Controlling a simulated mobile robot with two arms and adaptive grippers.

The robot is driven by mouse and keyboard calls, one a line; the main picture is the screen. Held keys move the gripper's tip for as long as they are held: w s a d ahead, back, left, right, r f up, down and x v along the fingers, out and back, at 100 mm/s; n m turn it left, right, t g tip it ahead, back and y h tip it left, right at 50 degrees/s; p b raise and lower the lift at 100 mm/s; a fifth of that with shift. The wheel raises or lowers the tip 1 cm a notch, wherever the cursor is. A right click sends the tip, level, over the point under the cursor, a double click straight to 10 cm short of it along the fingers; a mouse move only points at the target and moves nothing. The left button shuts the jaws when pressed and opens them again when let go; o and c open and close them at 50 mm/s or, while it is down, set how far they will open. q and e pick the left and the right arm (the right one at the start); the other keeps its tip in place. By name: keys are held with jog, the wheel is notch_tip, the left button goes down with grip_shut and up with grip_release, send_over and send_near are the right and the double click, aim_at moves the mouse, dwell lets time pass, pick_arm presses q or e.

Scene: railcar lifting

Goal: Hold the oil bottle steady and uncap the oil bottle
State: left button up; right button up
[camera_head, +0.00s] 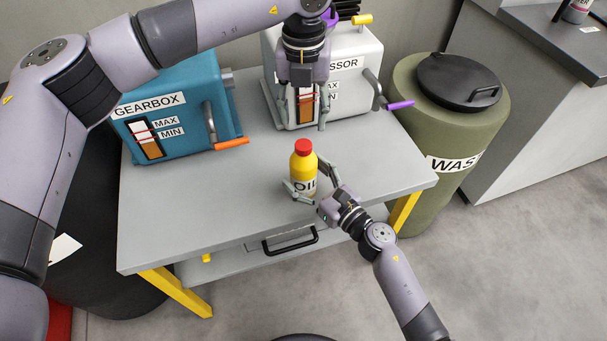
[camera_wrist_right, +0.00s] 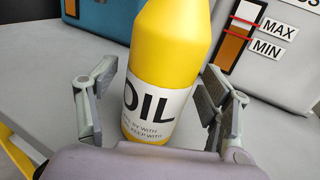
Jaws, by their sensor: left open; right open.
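The yellow oil bottle (camera_head: 303,170) with a red cap (camera_head: 303,146) stands upright on the grey table. Its yellow body and white OIL label fill the middle of the right wrist view (camera_wrist_right: 165,75), where the cap is out of frame. My right gripper (camera_head: 308,179) is open, with one finger on each side of the lower bottle; a gap shows on the left side in the wrist view, and contact on the right side is unclear. My left gripper (camera_head: 304,124) is open and empty, pointing down above and behind the bottle, in front of the white compressor.
The blue gearbox (camera_head: 175,100) stands at the table's left back, and the white compressor (camera_head: 355,75) at the back right. A green waste barrel (camera_head: 440,125) with a black lid stands right of the table (camera_head: 200,215). The tabletop around the bottle is clear.

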jog(key=shift+c, duration=0.3)
grip_shut()
dwell(0.6)
